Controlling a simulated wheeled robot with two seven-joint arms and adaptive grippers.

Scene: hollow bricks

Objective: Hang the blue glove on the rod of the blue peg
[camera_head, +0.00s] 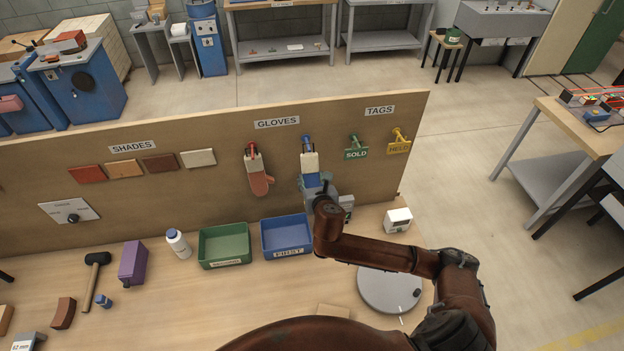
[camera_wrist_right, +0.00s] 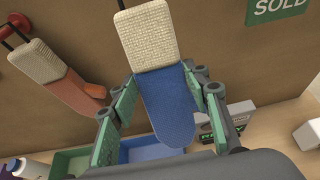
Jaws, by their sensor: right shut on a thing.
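The blue glove hangs cuff up in front of the board; its pale cuff (camera_head: 310,162) is just below the blue peg (camera_head: 306,141) under the GLOVES label. My right gripper (camera_head: 317,184) is shut on the glove's blue hand part. In the right wrist view the blue glove (camera_wrist_right: 167,103) is between the finger pads (camera_wrist_right: 165,98), cuff upward, with a dark rod at the cuff's top edge. I cannot tell whether the cuff's loop is around the rod. A red glove (camera_head: 260,183) hangs on the red peg (camera_head: 252,150) to the left. My left gripper is not in view.
The SOLD tag (camera_head: 356,148) and HELD tag (camera_head: 399,142) hang to the right on the board (camera_head: 225,150). Below are a green bin (camera_head: 224,245), a blue bin (camera_head: 286,236), a white bottle (camera_head: 178,243) and a white box (camera_head: 397,220). Bench room in front of the bins is mostly clear.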

